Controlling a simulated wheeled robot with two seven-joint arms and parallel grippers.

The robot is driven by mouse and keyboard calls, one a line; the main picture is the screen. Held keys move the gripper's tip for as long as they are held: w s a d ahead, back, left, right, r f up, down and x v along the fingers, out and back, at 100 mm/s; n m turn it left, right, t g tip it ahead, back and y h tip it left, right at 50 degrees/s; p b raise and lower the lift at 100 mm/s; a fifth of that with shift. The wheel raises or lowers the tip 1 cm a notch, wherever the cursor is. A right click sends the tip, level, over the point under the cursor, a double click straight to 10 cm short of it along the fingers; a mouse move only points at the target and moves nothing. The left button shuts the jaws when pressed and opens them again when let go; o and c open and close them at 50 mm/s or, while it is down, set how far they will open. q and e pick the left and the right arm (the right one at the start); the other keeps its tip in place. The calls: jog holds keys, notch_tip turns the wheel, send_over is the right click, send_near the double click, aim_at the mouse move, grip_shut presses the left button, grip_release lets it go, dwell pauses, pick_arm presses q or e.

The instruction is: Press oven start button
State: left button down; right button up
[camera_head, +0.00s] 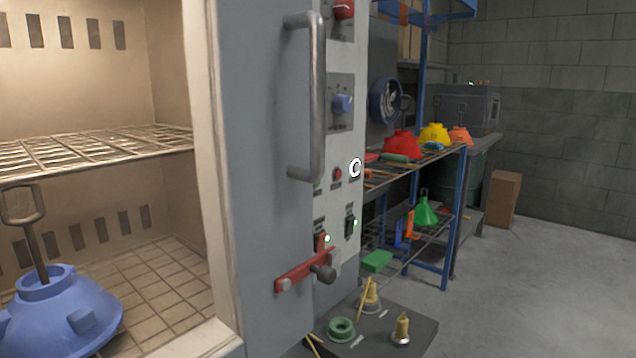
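The oven stands at the left, with its lit chamber (130,215) in view. A grey door-like panel (262,150) with a long vertical handle (314,95) is beside the chamber. The narrow control panel (341,140) is to its right, seen at a steep angle. It has a red knob at the top (343,9), a blue knob (342,103), a small red button (337,173), a small green part (317,186) partly hidden by the handle, and a white ring (355,168) at its right edge. I cannot read which is the start button. Neither gripper is in view.
A blue hood (62,310) with a hook sits in the chamber below a wire rack (90,150). A red lever (305,270) sticks out low on the oven. A low dark table (400,335) holds small parts. A shelf (415,160) with coloured hoods stands behind; floor at right is clear.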

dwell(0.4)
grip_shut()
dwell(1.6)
